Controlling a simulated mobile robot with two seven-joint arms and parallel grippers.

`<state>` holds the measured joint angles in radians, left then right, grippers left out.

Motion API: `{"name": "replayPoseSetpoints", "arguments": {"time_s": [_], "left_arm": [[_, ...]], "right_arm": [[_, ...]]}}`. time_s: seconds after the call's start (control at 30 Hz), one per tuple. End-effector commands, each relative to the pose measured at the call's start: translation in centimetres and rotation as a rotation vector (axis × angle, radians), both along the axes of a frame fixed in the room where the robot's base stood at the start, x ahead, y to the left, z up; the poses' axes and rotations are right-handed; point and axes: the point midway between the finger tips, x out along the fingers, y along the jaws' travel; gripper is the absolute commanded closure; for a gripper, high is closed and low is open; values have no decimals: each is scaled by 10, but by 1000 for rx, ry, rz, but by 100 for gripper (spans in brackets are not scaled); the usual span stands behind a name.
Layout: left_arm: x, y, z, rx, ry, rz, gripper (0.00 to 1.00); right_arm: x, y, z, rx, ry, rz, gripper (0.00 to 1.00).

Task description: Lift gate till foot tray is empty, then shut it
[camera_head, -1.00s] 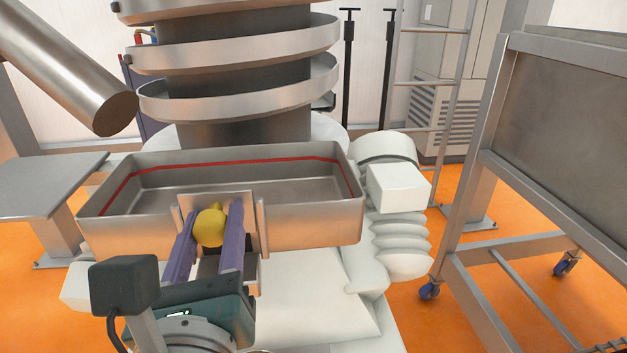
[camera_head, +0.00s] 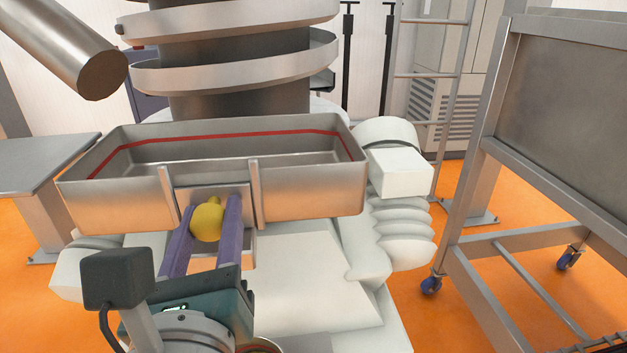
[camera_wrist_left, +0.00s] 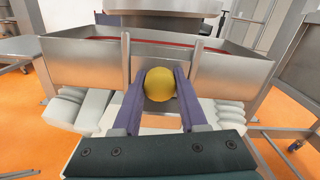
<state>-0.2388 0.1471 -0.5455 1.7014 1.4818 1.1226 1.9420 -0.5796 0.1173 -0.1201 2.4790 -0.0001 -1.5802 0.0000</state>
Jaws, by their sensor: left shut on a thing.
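The foot tray (camera_head: 310,190) is a long metal trough with a red line around its inside wall, at the base of the spiral tower. The visible part of its floor looks bare; the part behind the front wall is hidden. The gate (camera_head: 246,208) is a metal plate between two upright guides on the tray's front wall, its top edge below the guide tops. A yellow knob (camera_head: 207,222) sits on the gate. My left gripper (camera_head: 208,220) is shut on the knob with its purple fingers on either side; the left wrist view shows the same knob (camera_wrist_left: 160,84). My right gripper is not in view.
White machine parts (camera_head: 400,172) stand right of the tray and below it. A metal pipe (camera_head: 98,70) slants in at upper left, above a grey table (camera_head: 40,165). A wheeled metal frame (camera_head: 480,195) stands at right. Orange floor lies between.

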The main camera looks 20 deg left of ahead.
Motion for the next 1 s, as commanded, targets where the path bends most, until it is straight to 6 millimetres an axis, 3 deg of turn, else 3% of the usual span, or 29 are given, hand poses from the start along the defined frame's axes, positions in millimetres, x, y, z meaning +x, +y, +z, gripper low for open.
{"name": "replayPoseSetpoints", "arguments": {"time_s": [0.13, 0.17, 0.4, 0.73, 1.0], "left_arm": [[-2, 0, -7, -6, 21, -1, 100], [-2, 0, -7, -6, 22, -1, 57], [-1, 0, -5, -6, 17, -2, 30], [-5, -2, -5, -5, 16, -2, 28], [-46, -27, -8, -9, 19, -1, 28]], "right_arm": [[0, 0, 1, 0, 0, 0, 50], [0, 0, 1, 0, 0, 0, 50], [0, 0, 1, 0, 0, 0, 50], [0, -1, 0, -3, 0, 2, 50], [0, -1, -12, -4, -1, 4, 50]]}}
